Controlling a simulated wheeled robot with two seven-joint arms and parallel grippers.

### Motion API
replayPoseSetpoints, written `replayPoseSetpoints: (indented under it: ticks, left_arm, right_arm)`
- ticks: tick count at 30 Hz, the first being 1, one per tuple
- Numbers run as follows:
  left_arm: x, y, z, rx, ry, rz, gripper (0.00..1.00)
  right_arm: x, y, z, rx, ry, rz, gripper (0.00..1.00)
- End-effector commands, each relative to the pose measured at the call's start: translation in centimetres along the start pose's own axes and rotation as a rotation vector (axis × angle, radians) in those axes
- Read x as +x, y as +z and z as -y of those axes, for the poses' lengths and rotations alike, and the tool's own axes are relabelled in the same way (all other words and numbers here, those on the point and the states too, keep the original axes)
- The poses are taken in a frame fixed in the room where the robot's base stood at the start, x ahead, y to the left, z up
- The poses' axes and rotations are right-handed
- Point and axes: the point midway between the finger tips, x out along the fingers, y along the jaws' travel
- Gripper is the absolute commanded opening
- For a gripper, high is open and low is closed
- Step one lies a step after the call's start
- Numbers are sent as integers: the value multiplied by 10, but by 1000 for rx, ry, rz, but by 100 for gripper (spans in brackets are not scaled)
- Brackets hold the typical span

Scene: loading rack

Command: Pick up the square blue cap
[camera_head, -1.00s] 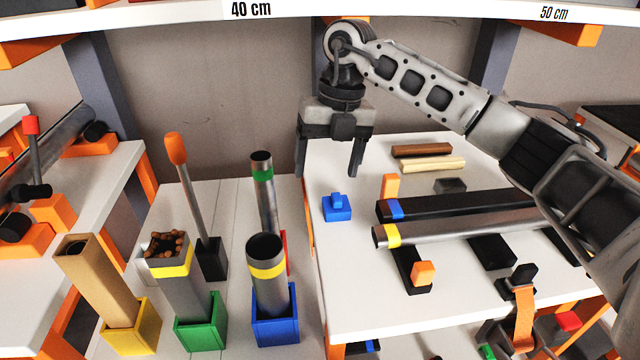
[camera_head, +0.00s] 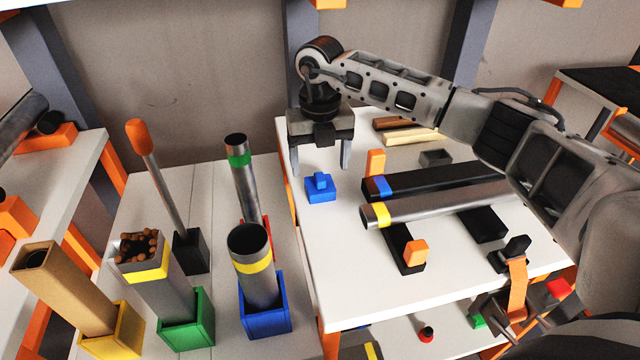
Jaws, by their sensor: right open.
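The square blue cap (camera_head: 320,190) sits on the white shelf board near its left edge, with a small blue knob on top. My right gripper (camera_head: 320,172) points down just above and behind the cap. Its two fingers are spread wide, one to each side of the cap's knob as seen here, with nothing held between them. Whether the fingers touch the cap cannot be told, but they look apart from it. My left gripper is not in view.
Right of the cap lie a dark square bar with a blue band (camera_head: 440,181) and a metal tube with a yellow band (camera_head: 430,208) on black supports. An orange peg (camera_head: 375,163) stands nearby. Upright tubes in coloured holders, including a blue holder (camera_head: 267,318), stand at left.

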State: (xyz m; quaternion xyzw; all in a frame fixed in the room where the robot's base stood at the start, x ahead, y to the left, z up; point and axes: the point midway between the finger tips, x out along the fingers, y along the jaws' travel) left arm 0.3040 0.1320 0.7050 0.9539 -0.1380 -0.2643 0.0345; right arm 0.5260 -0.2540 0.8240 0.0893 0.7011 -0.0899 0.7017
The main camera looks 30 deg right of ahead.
Motion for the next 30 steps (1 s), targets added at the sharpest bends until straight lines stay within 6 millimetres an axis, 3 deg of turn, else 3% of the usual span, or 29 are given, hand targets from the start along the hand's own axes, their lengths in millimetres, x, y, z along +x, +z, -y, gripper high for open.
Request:
replayPoseSetpoints:
  ticks: [7, 16, 17, 21, 30]
  left_arm:
    - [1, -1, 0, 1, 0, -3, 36]
    - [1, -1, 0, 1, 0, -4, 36]
    - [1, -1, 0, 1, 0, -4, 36]
    - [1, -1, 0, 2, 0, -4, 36]
    - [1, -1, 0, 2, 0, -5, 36]
  right_arm:
    - [37, -1, -1, 0, -1, -3, 75]
    - [42, -1, -1, 0, 0, -1, 75]
    - [42, -1, -1, 0, 0, -1, 70]
    - [42, -1, -1, -1, 0, -1, 31]
    - [42, -1, -1, -1, 1, 0, 28]
